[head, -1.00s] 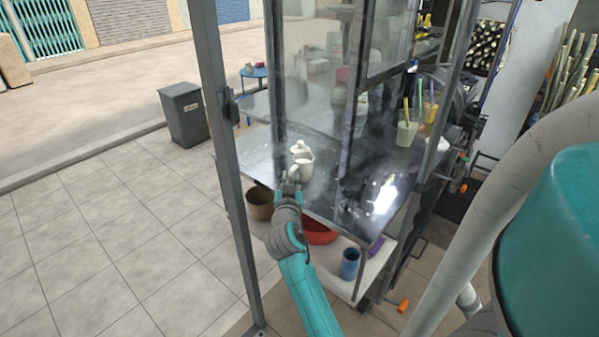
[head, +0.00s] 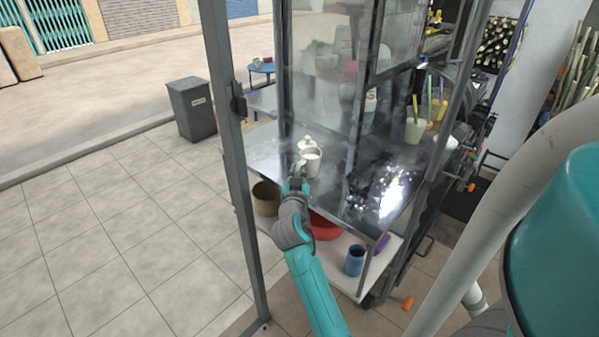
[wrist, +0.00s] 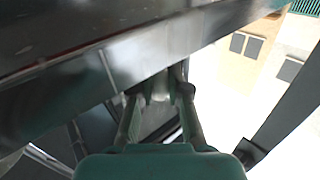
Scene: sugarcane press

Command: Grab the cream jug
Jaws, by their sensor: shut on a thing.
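The rest of the jug is hidden there. Whether the jug touches the counter is unclear.
A white lidded pot (head: 306,144) stands right behind the jug. Grey posts (head: 232,150) and glass panels surround the counter. Cups with straws (head: 415,130) stand at the right.

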